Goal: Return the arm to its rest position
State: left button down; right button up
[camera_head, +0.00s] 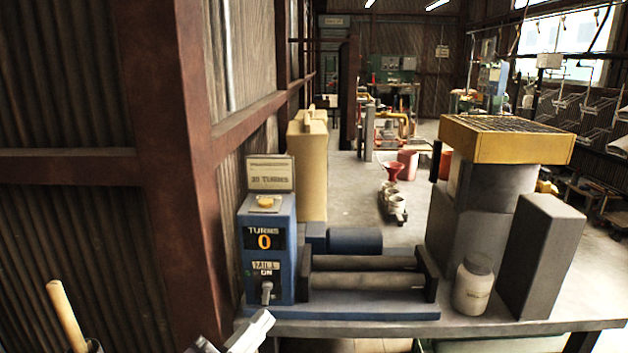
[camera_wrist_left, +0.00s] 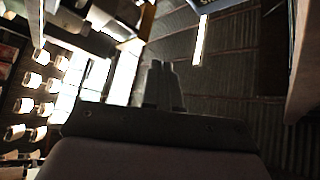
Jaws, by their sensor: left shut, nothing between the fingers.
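My left gripper (camera_wrist_left: 163,88) shows in the left wrist view with its two fingers together and nothing between them. In the head view only a pale metal part of my left gripper (camera_head: 250,331) shows at the bottom edge, in front of the bench and below the blue control box (camera_head: 268,245). Most of the left arm is outside the head view. My right gripper is not in view.
The bench (camera_head: 470,327) bears a roller mill (camera_head: 365,273), a lidded jar (camera_head: 473,285) and a grey block (camera_head: 540,255). The box display reads 0. A rusty post (camera_head: 160,160) stands left. A wooden handle (camera_head: 66,315) rises at lower left.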

pick_arm(q)
jog(key=s+a+f+n+g+y, duration=0.1)
jog(key=s+a+f+n+y, duration=0.1)
jog(key=a+f+n+y, duration=0.3)
jog(key=s+f+n+y, duration=0.1)
jog(key=s+f+n, duration=0.15)
jog(key=f, duration=0.35)
jog(key=s+a+f+n+g+y, duration=0.1)
jog(key=s+a+f+n+y, duration=0.15)
jog(key=f+n, duration=0.3)
jog(key=s+a+f+n+g+y+p, duration=0.1)
jog(key=s+a+f+n+g+y, duration=0.2)
jog(key=s+f, duration=0.8)
jog(key=shift+a+f+n+g, duration=0.15)
jog(key=shift+a+n+g, duration=0.35)
jog(key=shift+a+g, duration=0.25)
